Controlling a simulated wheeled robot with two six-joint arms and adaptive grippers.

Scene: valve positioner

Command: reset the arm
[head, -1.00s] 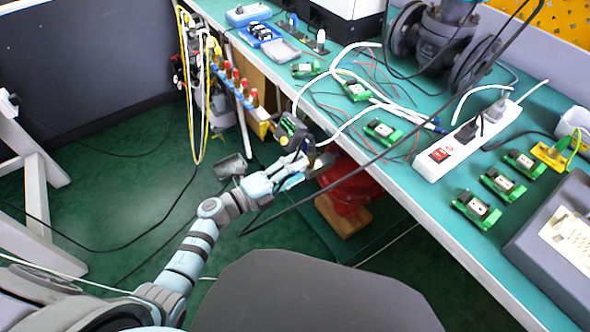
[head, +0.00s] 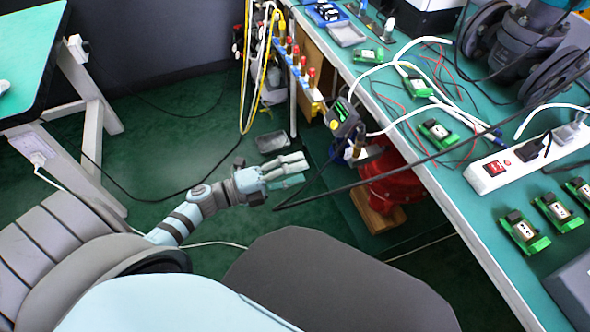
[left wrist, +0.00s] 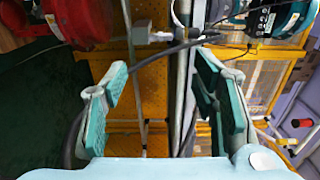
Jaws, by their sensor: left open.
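My left gripper (head: 300,171) is in the middle of the head view, over the green floor and left of the bench edge. It is open and empty. In the left wrist view its two green-padded fingers (left wrist: 165,95) stand wide apart, with a dark cable and a pale upright post behind them. The valve positioner, a dark box with a yellow-green dial (head: 341,115), sits at the bench edge, up and right of the gripper and apart from it. My right gripper is not in view.
The green bench (head: 440,180) carries a white power strip (head: 520,165), green modules (head: 437,132) and loose cables. A red round body (head: 393,178) stands below its edge. A black cable (head: 400,172) passes close to the gripper.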

